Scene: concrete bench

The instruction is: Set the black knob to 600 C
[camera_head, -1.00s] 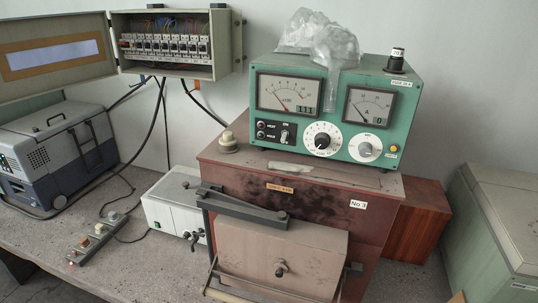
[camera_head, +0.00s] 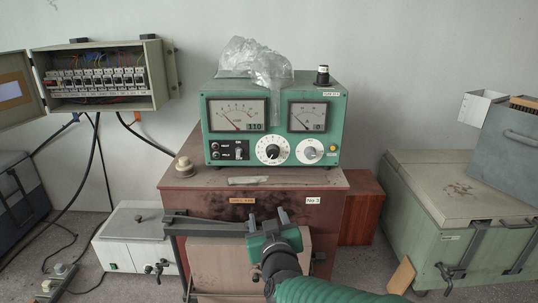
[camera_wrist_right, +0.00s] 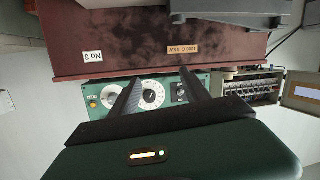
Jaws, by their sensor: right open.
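The black knob (camera_head: 271,151) sits on a round white dial on the front of the green controller (camera_head: 332,120). Its setting is too small to read. The dial also shows upside down in the right wrist view (camera_wrist_right: 153,97), partly beside my fingers. A second white dial with a grey knob (camera_head: 309,151) is to its right. The digital display (camera_head: 254,127) appears to read 110. My right gripper (camera_head: 267,217) is open and empty, in front of and below the panel, apart from the knob; its spread fingers (camera_wrist_right: 160,77) point toward the controller. My left gripper is not in view.
The controller stands on a reddish-brown furnace (camera_head: 330,205) with a dark handle bar. An open fuse box (camera_head: 150,75) hangs at left; a green chest (camera_head: 440,190) stands at right.

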